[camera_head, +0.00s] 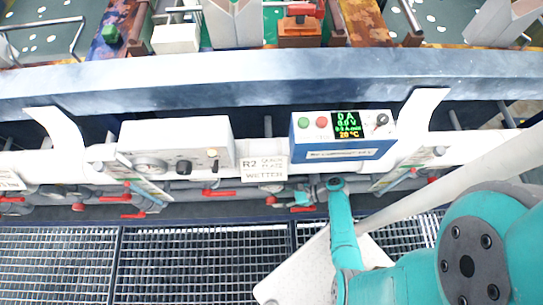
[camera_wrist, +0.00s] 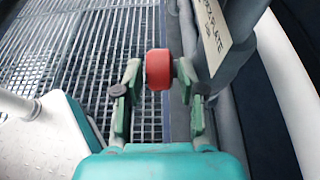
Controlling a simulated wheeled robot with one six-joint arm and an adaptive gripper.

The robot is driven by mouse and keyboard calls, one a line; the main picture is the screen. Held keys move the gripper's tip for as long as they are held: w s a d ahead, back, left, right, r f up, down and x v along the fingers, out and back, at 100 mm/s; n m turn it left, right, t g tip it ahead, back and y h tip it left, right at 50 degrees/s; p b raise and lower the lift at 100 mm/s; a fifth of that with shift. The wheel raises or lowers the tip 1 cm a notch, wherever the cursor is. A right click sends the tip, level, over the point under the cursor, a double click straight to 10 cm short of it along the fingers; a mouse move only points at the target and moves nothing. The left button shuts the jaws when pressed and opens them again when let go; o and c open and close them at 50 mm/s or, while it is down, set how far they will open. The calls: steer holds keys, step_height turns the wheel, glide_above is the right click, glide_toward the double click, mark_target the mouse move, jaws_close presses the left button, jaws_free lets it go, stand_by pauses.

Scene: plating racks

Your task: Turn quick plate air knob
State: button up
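A pale tag (camera_wrist: 212,30) with partly readable text ending in "PLATE" hangs just right of the knob. In the head view my teal arm reaches to the pipes under the rail, and I cannot make out the fingers or which knob they are at.
Grey pipes with several red handles (camera_head: 132,215) run below the white rail. Metal grating (camera_head: 200,260) lies below.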

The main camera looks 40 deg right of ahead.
mark_target(275, 200)
steer(key=shift+x, duration=1.6)
jaws_close()
